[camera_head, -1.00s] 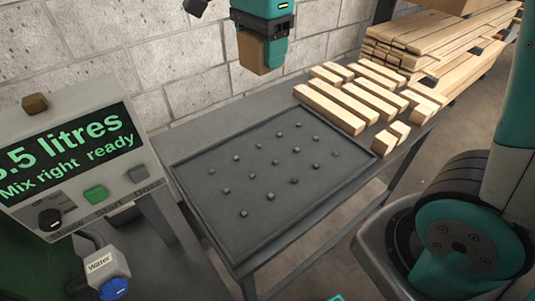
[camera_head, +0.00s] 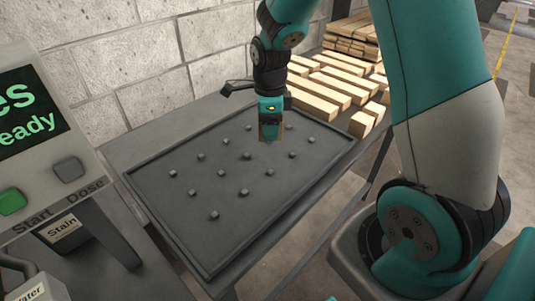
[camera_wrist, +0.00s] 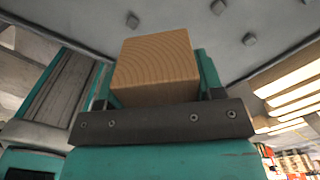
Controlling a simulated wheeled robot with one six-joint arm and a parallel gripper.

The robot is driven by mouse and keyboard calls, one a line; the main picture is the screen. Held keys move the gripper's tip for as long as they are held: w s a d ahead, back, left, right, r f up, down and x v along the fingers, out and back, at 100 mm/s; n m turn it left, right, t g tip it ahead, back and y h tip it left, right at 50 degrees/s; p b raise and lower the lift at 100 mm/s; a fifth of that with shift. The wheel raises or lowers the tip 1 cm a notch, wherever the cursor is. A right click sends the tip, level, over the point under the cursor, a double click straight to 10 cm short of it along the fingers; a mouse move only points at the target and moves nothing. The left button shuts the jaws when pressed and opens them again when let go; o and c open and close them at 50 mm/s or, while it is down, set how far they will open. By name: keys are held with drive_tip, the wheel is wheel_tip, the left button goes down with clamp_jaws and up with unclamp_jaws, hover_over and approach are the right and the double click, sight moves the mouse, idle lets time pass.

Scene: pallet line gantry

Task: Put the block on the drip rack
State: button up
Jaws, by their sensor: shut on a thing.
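The drip rack (camera_head: 205,215) is a dark grey tray with a low rim and several small raised studs, lying on a bench in the head view. My gripper (camera_head: 271,131) points down over its far right part. It is shut on the block (camera_wrist: 155,68), a wooden piece with end grain facing the wrist camera. In the head view the block is mostly hidden by my gripper, and I cannot tell whether it touches the studs. The rack's studs also show in the wrist view, beyond the block.
Several pale timber pieces (camera_head: 318,103) lie on the bench behind the rack at the right, close to my arm. A control panel (camera_head: 30,125) with a green button stands at the left. A block wall (camera_head: 95,75) runs behind the bench. The rack's near and left parts are clear.

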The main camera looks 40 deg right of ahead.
sight(269, 162)
wheel_tip(269, 162, down, 10)
drive_tip(key=shift+r, duration=0.15)
idle(0.3)
